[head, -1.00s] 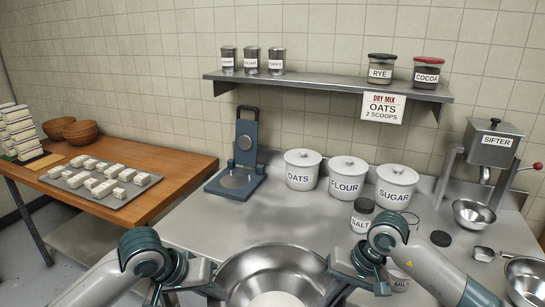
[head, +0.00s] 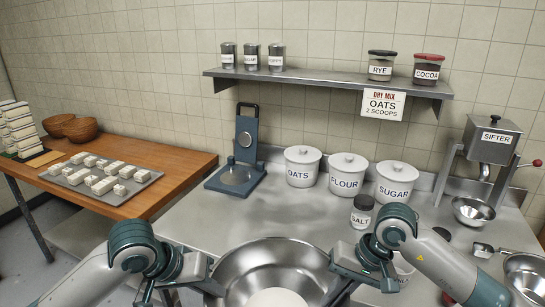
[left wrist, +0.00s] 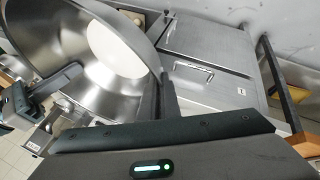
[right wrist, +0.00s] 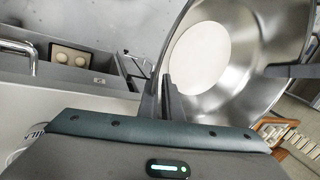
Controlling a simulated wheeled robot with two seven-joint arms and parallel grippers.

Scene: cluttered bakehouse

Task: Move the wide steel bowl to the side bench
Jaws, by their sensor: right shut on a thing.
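The wide steel bowl (head: 232,268) is at the bottom middle of the head view, with a pale round mass inside. It also fills much of the left wrist view (left wrist: 62,60) and the right wrist view (right wrist: 262,75). My left gripper (head: 217,288) is shut on the bowl's left rim. My right gripper (head: 338,287) is shut on its right rim. The bowl looks roughly level between them, and its near side is cut off by the picture edge. The wooden side bench (head: 185,172) stands at the left against the wall.
A tray of dough pieces (head: 150,181), wooden bowls (head: 80,131) and stacked blocks (head: 20,128) occupy the side bench; its right end looks clear. A blue press (head: 238,165), white tubs (head: 346,175), a salt jar (head: 361,212) and a sifter (head: 492,150) stand on the steel counter.

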